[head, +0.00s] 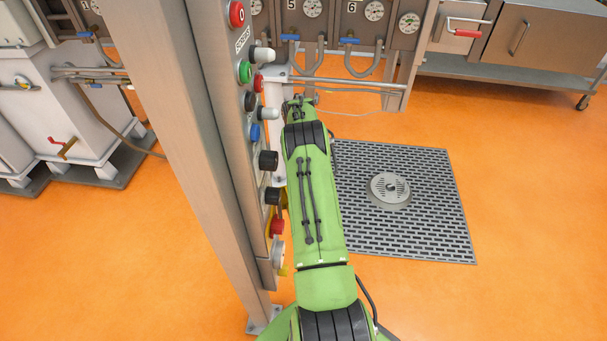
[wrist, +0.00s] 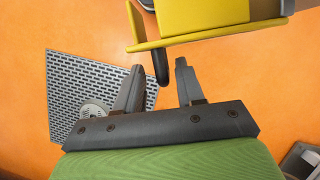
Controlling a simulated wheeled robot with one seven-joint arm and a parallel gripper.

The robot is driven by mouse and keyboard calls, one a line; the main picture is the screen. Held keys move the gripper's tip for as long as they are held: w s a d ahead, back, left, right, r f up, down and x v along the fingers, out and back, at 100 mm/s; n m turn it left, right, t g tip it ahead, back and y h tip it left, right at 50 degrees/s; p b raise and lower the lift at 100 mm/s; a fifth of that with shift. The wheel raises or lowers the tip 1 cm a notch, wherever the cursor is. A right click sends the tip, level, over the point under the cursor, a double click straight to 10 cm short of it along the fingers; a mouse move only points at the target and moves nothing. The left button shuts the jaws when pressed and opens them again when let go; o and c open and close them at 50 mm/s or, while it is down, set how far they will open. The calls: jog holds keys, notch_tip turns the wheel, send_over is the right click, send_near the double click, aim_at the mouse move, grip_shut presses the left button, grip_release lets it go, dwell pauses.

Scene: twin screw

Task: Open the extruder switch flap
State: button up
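A yellow box-like part (wrist: 205,25) with a protruding yellow edge fills the top of the wrist view. A dark peg (wrist: 161,66) extends down from it. I take the yellow part to be the switch flap's housing; I cannot tell how far the flap stands open. My gripper (wrist: 160,66) is open, its two dark fingers apart, with the peg showing between the fingertips. I cannot tell whether either finger touches it. In the head view my green arm hides the gripper and most of the yellow part; only a yellow sliver (head: 284,198) shows beside the control panel.
The upright metal control panel (head: 232,120) with several coloured buttons and knobs stands just left of my arm. A grey floor grate (head: 425,215) lies to the right, with open orange floor around it. A steel bench (head: 500,68) stands at the back right.

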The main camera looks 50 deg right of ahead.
jog(key=p+v, duration=0.1)
jog(key=v, duration=0.5)
jog(key=shift+r+p, duration=0.3)
jog(key=shift+r, duration=0.1)
jog(key=shift+d, duration=0.15)
